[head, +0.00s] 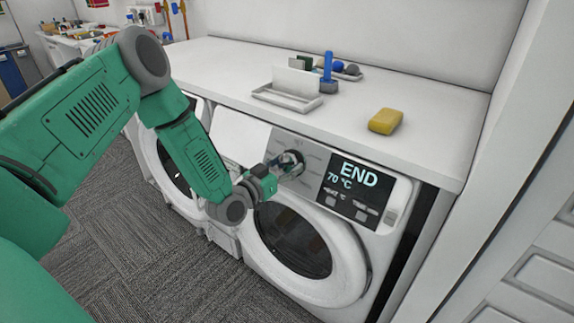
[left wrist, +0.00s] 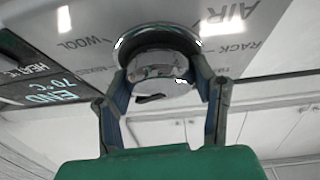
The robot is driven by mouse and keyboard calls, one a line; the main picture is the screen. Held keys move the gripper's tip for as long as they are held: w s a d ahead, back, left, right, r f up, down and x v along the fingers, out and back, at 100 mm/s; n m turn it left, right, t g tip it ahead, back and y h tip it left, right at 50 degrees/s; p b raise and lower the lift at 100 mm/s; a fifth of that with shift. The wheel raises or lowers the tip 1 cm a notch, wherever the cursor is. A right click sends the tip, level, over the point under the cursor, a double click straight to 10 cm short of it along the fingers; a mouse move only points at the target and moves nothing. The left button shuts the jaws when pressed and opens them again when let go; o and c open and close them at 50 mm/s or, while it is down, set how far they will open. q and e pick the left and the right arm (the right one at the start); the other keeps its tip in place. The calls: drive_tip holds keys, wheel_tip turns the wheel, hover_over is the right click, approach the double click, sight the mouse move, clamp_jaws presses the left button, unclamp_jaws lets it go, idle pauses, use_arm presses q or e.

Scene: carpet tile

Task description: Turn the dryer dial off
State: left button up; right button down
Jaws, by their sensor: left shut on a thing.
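The dryer (head: 318,246) is a white front-loading machine under the counter. Its round silver dial (head: 291,160) is on the control panel, left of a black display (head: 356,188) that reads END and 70 °C. My left gripper (head: 278,171) reaches the dial from the left and is shut on it. In the left wrist view the dial (left wrist: 156,62) sits between the two fingers of the gripper (left wrist: 165,90), with panel words such as WOOL, AIR and RACK around it. The dial's pointer setting is not clear. My right gripper is not in view.
A white counter (head: 430,125) lies above the machine, with a yellow sponge (head: 385,121), a white tray (head: 287,98) and a blue-handled brush (head: 328,75) on it. Another white machine (head: 160,160) stands to the left. A wall panel closes the right side.

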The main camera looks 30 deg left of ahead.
use_arm(q)
drive_tip(key=shift+s+f, duration=0.2)
drive_tip(key=shift+f, duration=0.15)
drive_tip(key=o, duration=1.2)
drive_tip(key=shift+c, duration=0.2)
drive_tip(key=shift+w+r, duration=0.1)
drive_tip(key=s+a, duration=0.1)
drive_tip(key=s, duration=1.1)
drive_tip(key=shift+a, duration=0.35)
